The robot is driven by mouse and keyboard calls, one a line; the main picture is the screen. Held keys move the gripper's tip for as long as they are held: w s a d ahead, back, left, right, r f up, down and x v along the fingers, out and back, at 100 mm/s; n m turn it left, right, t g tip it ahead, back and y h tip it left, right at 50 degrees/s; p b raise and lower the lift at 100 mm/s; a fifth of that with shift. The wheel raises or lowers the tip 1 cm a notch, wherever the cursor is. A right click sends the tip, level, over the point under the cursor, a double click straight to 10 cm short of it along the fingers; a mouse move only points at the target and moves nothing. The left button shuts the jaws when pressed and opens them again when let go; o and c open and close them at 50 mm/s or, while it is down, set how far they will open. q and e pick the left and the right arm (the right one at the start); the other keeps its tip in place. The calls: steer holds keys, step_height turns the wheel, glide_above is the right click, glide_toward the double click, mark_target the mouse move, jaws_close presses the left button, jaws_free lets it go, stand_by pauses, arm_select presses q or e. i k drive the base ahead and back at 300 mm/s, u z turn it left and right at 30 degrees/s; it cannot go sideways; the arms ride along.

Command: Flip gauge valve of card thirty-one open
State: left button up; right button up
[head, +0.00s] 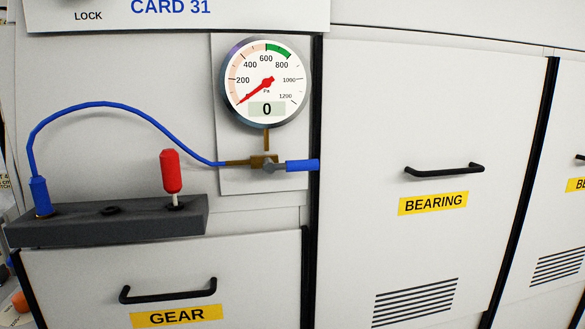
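The gauge valve (264,161) is a small brass body with a grey hub below the round pressure gauge (266,82). Its blue lever (302,165) points right, roughly horizontal, and reaches the black panel seam. The gauge's red needle points to the low end of the scale, and its display reads 0. A blue hose (108,104) runs from the valve's left side in an arc to a blue plug (40,196) in a dark grey block. The sign above reads CARD 31 (171,8). Neither gripper is in view.
The dark grey block (110,224) juts out at the left, with a red-capped pin (171,172) upright in it and an empty-looking middle socket. Black handles stick out from the GEAR panel (240,270) and the BEARING panel (370,120). The space before the valve is clear.

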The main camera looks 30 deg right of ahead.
mark_target(268, 166)
steer(key=z, duration=0.95)
steer(key=k, duration=0.75)
steer(key=u, duration=0.75)
steer(key=i, duration=0.5)
